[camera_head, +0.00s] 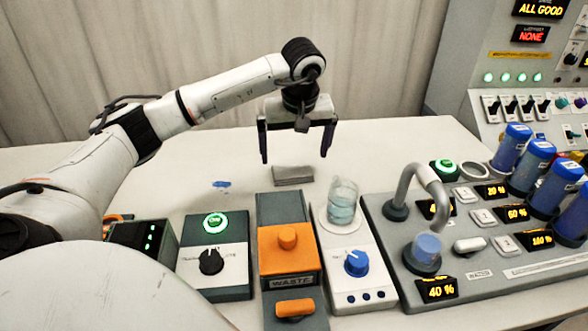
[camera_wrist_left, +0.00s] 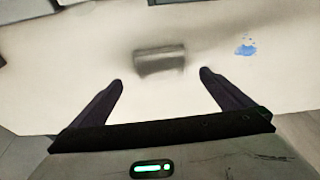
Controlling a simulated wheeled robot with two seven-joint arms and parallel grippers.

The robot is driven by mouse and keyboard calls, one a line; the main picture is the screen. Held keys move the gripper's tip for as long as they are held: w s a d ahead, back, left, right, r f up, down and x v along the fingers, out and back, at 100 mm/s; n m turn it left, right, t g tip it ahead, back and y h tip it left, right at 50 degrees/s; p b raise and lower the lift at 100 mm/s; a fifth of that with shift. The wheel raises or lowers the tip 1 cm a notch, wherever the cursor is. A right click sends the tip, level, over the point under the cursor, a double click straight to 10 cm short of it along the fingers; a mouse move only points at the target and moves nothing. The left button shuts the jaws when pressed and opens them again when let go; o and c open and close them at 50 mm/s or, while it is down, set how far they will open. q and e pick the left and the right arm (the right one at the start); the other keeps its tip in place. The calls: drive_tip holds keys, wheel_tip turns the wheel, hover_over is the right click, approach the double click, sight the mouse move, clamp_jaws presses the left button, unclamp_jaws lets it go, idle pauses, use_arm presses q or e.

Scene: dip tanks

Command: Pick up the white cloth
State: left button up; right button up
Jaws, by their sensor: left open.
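My left gripper (camera_wrist_left: 161,77) is open and empty there too. My right gripper is not in view.
A blue spill (camera_head: 221,184) lies on the table left of the cloth. In front stand an orange-lidded waste box (camera_head: 287,240), a beaker (camera_head: 342,200) on a white dial unit, and a dial box (camera_head: 212,258). A tap (camera_head: 420,180) and blue cylinders stand right. The table's left rear is clear.

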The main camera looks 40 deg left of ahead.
sight(292, 169)
use_arm(q)
drive_tip(key=x, duration=0.5)
drive_tip(key=shift+s+f+p, duration=0.15)
drive_tip(key=shift+f+p, duration=0.15)
drive_tip(key=shift+f, duration=0.1)
drive_tip(key=c, duration=1.1)
